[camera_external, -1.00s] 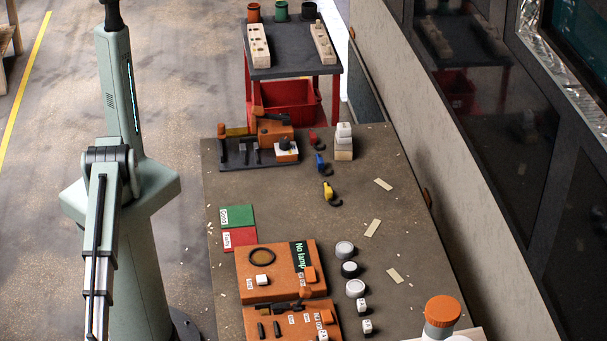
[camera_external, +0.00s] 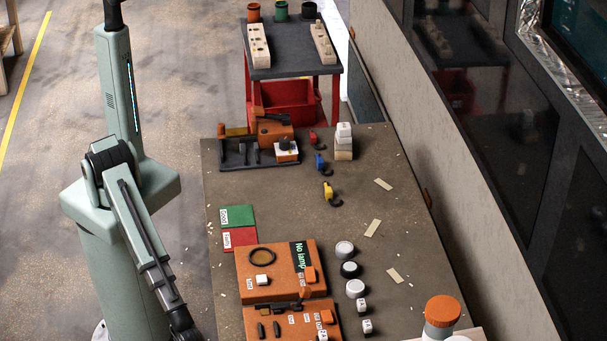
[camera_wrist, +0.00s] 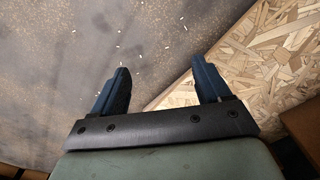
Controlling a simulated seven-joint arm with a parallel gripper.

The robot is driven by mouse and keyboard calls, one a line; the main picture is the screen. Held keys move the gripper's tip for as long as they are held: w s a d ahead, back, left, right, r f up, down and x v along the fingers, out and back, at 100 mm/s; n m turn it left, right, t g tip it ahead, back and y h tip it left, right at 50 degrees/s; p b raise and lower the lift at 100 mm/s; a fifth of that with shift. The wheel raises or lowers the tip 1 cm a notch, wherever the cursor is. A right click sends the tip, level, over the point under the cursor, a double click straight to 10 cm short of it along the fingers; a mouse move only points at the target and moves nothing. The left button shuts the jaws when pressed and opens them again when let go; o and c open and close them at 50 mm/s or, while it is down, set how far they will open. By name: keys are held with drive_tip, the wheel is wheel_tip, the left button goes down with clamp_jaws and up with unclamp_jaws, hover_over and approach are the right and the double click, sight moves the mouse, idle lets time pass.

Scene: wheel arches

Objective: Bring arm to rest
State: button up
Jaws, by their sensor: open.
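My gripper (camera_wrist: 159,88) shows in the wrist view with its two dark blue fingers spread apart and nothing between them. Below the fingers in that view are a dark speckled surface on the left and a pale chipboard surface (camera_wrist: 270,50) on the right. In the external view my arm stands at the left, beside the workbench, and reaches down toward the bottom edge. The gripper itself is out of that frame.
The workbench (camera_external: 290,205) holds orange boxes (camera_external: 280,272), a green card (camera_external: 238,215), a red card (camera_external: 240,238), round pucks and small coloured parts. A red-framed cart (camera_external: 290,72) stands behind it. Bench space right of the cards is clear.

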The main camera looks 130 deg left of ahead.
drive_tip(key=s+a+g, duration=0.3)
drive_tip(key=s+a, duration=0.4)
drive_tip(key=s, duration=0.5)
drive_tip(key=s+a+g, duration=0.3)
drive_tip(key=s+a, duration=0.5)
drive_tip(key=s, duration=0.4)
drive_tip(key=shift+r+g, duration=0.3)
drive_tip(key=shift+r, duration=0.05)
